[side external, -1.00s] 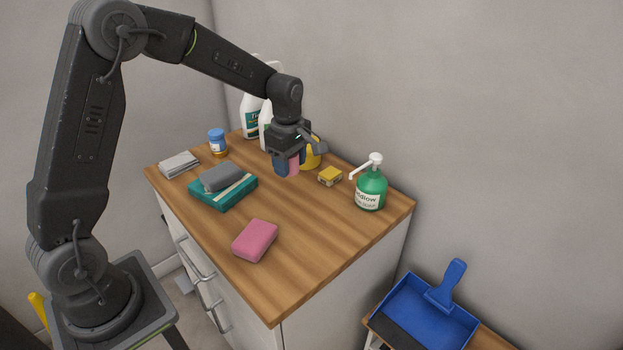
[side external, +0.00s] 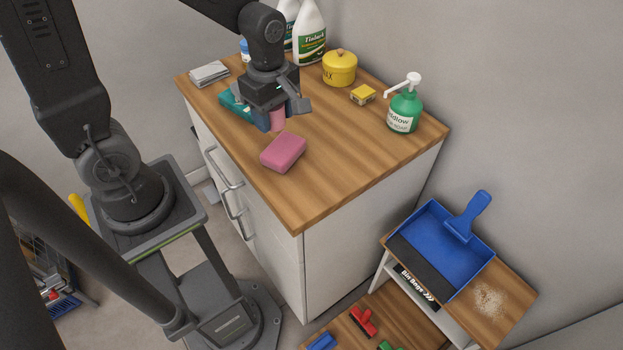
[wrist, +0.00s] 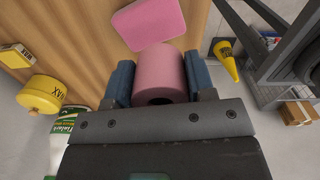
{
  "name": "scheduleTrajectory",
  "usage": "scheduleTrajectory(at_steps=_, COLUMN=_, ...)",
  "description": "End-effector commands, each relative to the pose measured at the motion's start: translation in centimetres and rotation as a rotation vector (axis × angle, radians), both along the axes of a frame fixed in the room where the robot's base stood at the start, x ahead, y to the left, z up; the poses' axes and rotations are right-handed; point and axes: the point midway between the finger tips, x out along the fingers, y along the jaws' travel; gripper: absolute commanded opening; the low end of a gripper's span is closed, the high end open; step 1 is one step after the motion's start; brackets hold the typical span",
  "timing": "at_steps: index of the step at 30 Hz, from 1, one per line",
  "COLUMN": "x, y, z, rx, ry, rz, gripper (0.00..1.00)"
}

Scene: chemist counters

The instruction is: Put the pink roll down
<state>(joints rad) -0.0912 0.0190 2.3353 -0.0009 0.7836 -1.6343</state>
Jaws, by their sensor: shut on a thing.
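The pink roll (wrist: 160,72) is held between the two blue pads of my gripper (wrist: 158,84) in the wrist view, with its hollow end facing the camera. In the side external view my gripper (side external: 270,121) points down over the wooden counter (side external: 335,150), and part of the pink roll (side external: 278,119) shows between the fingers. Whether the roll touches the counter I cannot tell. A pink block (side external: 283,152) lies on the counter just in front of it; it also shows in the wrist view (wrist: 148,20), beyond the roll.
A teal box (side external: 236,105) is partly hidden behind my gripper. A grey folded cloth (side external: 209,73) lies at the left edge. A yellow tin (side external: 340,68), yellow box (side external: 362,95), green pump bottle (side external: 404,110) and white bottles (side external: 310,35) line the back. The counter's right front is clear.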

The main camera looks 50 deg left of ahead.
Motion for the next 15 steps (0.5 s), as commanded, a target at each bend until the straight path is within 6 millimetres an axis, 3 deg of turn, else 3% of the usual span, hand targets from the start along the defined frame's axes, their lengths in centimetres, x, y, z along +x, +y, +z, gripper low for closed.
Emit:
scheduleTrajectory(at_steps=9, x=1.0, y=-7.0, z=-4.3, rx=0.0, ry=0.005, rz=-0.009, gripper=0.26)
scheduleTrajectory(at_steps=15, x=1.5, y=-9.6, z=-5.9, rx=0.001, ry=0.002, rz=-0.004, gripper=0.26)
